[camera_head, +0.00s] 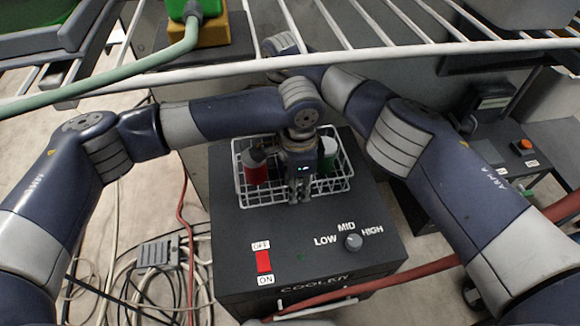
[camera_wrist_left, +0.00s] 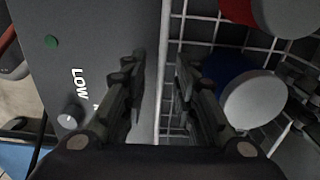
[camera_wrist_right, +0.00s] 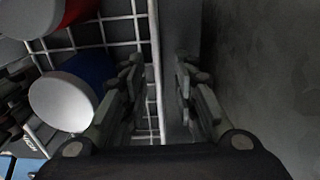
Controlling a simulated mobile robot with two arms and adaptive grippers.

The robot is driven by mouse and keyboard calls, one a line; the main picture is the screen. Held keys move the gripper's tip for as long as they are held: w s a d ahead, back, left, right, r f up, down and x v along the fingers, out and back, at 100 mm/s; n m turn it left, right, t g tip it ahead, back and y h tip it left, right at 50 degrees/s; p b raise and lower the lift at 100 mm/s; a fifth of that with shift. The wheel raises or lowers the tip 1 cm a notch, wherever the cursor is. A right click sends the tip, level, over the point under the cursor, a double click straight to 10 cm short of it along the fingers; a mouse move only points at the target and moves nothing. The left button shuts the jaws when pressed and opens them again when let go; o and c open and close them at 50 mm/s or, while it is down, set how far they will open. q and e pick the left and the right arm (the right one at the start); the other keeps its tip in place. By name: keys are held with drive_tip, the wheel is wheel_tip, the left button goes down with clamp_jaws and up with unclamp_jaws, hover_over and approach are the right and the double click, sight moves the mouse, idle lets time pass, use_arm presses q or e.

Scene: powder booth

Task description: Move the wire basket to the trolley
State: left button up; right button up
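The white wire basket (camera_head: 243,200) sits on top of a dark control box (camera_head: 330,262). It holds a red container (camera_head: 256,172) with a dark top and a green-and-white one (camera_head: 328,150). A blue container with a white lid (camera_wrist_left: 255,98) also shows in the left wrist view. My left gripper (camera_head: 299,192) is at the basket's near side. In the left wrist view its fingers (camera_wrist_left: 160,68) are apart, one each side of the rim. My right gripper is hidden in the head view. In the right wrist view its fingers (camera_wrist_right: 160,65) are apart around another rim edge.
A white wire rack (camera_head: 330,60) crosses above the basket. A red hose (camera_head: 400,275) runs along the box's front right. Cables and a small grey box (camera_head: 157,252) lie on the floor at left. A dark cart-like unit with an orange button (camera_head: 525,145) stands at right.

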use_arm(q)
drive_tip(key=shift+c, duration=0.3)
use_arm(e)
drive_tip(key=shift+c, duration=0.3)
use_arm(q)
clamp_jaws()
use_arm(e)
clamp_jaws()
use_arm(q)
drive_tip(key=shift+r, duration=0.2)
use_arm(e)
drive_tip(key=shift+r, duration=0.15)
